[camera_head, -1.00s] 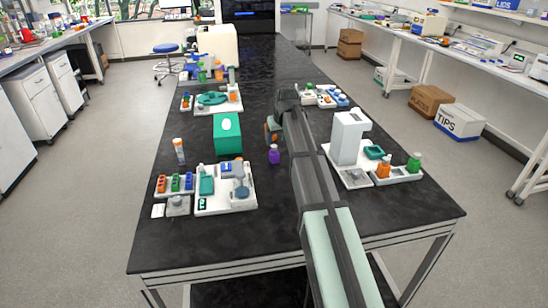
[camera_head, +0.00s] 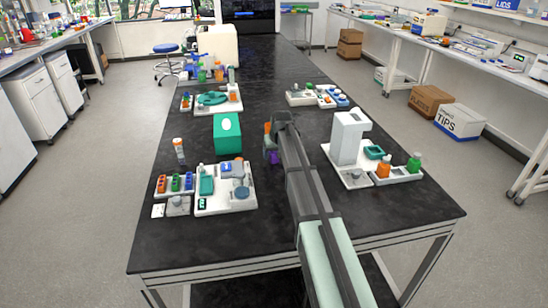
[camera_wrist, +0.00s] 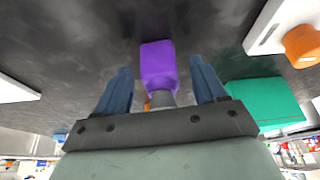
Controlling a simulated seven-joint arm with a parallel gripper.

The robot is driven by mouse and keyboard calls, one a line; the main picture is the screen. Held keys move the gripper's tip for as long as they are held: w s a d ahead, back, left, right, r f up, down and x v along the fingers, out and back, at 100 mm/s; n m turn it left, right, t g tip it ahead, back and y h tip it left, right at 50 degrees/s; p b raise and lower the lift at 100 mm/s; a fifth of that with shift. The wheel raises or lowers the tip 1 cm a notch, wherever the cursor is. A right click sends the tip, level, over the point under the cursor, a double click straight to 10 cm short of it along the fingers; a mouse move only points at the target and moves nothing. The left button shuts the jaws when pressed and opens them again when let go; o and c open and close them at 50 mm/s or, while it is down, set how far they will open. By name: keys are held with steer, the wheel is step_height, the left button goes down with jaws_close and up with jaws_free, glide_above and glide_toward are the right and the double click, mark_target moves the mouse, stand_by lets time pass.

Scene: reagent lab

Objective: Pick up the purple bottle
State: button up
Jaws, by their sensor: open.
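The purple bottle (camera_wrist: 158,62) shows in the wrist view between the two blue fingers of my gripper (camera_wrist: 160,88), with its grey cap toward the gripper's base. The fingers are apart, and a gap shows on each side of the bottle. In the head view the purple bottle (camera_head: 274,157) stands on the black bench, mostly hidden behind my gripper (camera_head: 270,153). A bit of orange shows behind the bottle's cap in the wrist view.
A green box (camera_head: 227,134) stands left of the bottle. A white tray (camera_head: 226,206) with labware lies at the front left. A tall white device (camera_head: 349,137) stands on a tray to the right. The bench (camera_head: 260,235) in front is clear.

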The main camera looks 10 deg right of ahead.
steer(key=shift+w+f, duration=0.25)
steer(key=shift+f, duration=0.2)
steer(key=shift+c, duration=0.2)
steer(key=c, duration=1.1)
